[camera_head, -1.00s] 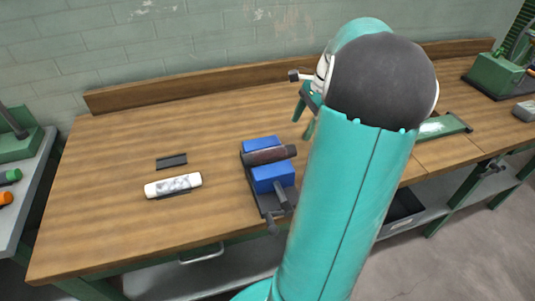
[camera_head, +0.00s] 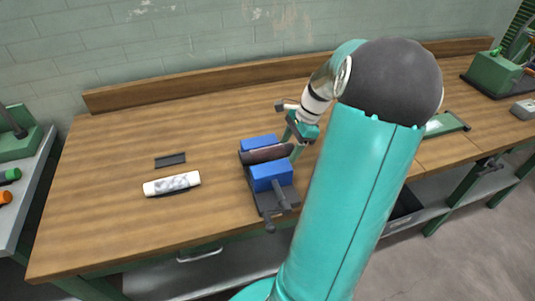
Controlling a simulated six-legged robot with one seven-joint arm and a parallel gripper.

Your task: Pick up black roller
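The black roller (camera_head: 264,154) is a dark, brownish-black cylinder lying across a blue vise (camera_head: 270,177), between its two blue jaws. My gripper (camera_head: 291,142) has teal fingers. It is just above and beside the roller's right end, pointing down. Its two fingers look apart, with nothing held between them. Whether a finger touches the roller cannot be told. My arm stands in front of the right part of the bench and hides some of it.
A white marbled roller (camera_head: 172,184) lies left of the vise, with a flat black holder (camera_head: 170,160) behind it. The wooden bench (camera_head: 110,225) is clear around them. A green tray (camera_head: 446,124) and green machine (camera_head: 494,74) stand to the right. A wooden board (camera_head: 200,88) edges the back.

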